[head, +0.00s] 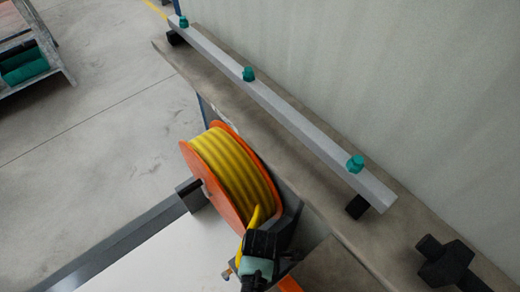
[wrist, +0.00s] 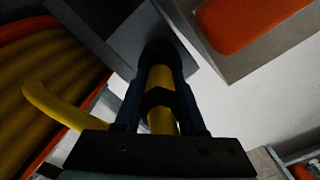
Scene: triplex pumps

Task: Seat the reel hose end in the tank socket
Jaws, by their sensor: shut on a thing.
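The hose reel (head: 233,172) has orange flanges and a yellow hose wound on it. In the wrist view, the reel (wrist: 40,90) fills the left side. A loose length of yellow hose (head: 254,216) runs from it to my gripper (head: 260,243). In the wrist view, my gripper (wrist: 160,105) is shut on the yellow hose end (wrist: 158,115), which has a black band. A dark round part (wrist: 160,55) lies at the far tip of the hose, beside grey block faces. I cannot tell whether it is the hose's tip or the tank socket.
A grey rail (head: 300,125) with teal knobs runs along a brown ledge by the wall. A black fitting (head: 445,262) stands at the lower right. A grey block with an orange panel (wrist: 240,22) is close by at upper right. A rack (head: 30,60) stands far left.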

